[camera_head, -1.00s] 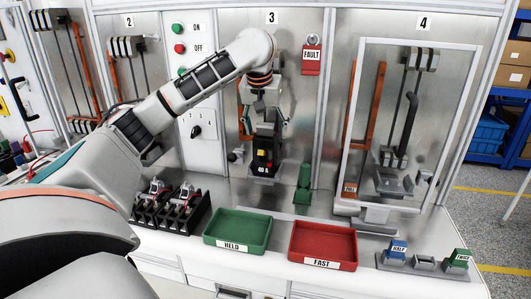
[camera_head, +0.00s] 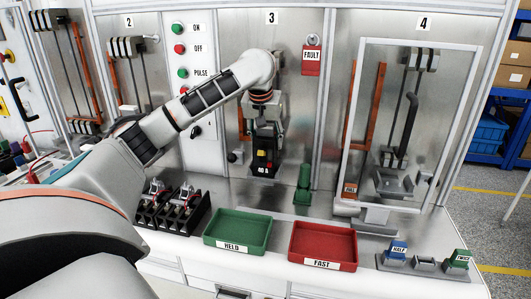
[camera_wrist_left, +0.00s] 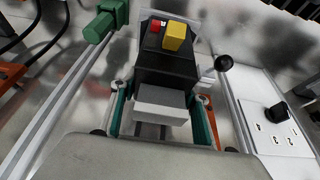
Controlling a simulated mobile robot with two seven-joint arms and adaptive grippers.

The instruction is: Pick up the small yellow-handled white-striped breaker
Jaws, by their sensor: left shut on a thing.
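A black breaker (camera_head: 264,158) with a yellow handle, a small red button and a white "40 A" label is at bay 3, upright against the metal panel. In the left wrist view the breaker (camera_wrist_left: 165,65) shows its yellow handle and red button at the far end. My left gripper (camera_head: 264,118) is above it in the head view, shut on its upper part. In the left wrist view the teal-edged fingers (camera_wrist_left: 160,115) lie on both sides of a pale grey block at its near end. I cannot tell whether the breaker still touches its seat. My right gripper is not in view.
A black rack (camera_head: 170,208) holds more breakers at left. A green post (camera_head: 303,184) stands right of the breaker. A framed door (camera_head: 478,120) fronts bay 4.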

